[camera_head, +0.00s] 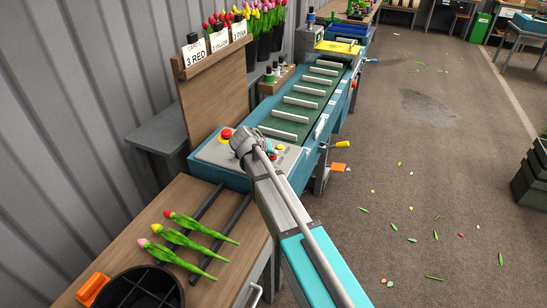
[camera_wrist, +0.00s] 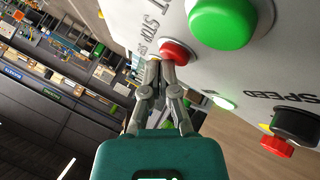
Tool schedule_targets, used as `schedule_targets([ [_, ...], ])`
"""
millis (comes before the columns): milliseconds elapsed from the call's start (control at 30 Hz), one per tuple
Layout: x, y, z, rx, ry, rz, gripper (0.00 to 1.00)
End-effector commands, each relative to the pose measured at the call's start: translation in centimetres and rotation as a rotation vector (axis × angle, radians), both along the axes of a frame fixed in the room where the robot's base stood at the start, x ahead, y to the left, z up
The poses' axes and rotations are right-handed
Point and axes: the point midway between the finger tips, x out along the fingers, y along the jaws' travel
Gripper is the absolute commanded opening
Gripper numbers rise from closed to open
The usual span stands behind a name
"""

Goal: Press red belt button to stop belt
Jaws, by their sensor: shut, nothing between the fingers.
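The red button (camera_wrist: 175,51) shows in the wrist view on a light panel, by lettering that reads STOP. My gripper (camera_wrist: 163,72) is shut and empty, with its fingertips right at the red button. I cannot tell whether they touch or press it. A larger green button (camera_wrist: 222,22) sits beside the red one. In the head view, my wrist covers part of the control panel (camera_head: 210,153) at the near end of the belt (camera_head: 290,115), and my fingertips are hidden. A red mushroom button on a yellow base (camera_head: 226,134) shows left of my wrist.
A black and red knob (camera_wrist: 292,128) by the word SPEED stands on the panel. A wooden board with cards (camera_head: 215,85) stands left of the belt.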

Motion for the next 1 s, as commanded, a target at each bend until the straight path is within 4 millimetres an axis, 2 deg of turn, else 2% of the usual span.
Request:
schedule_targets([
  [767,-0.02,0.00,-0.42,0.000,0.001,-0.001,0.00],
  [1000,-0.02,0.01,0.27,0.000,0.001,-0.001,0.00],
])
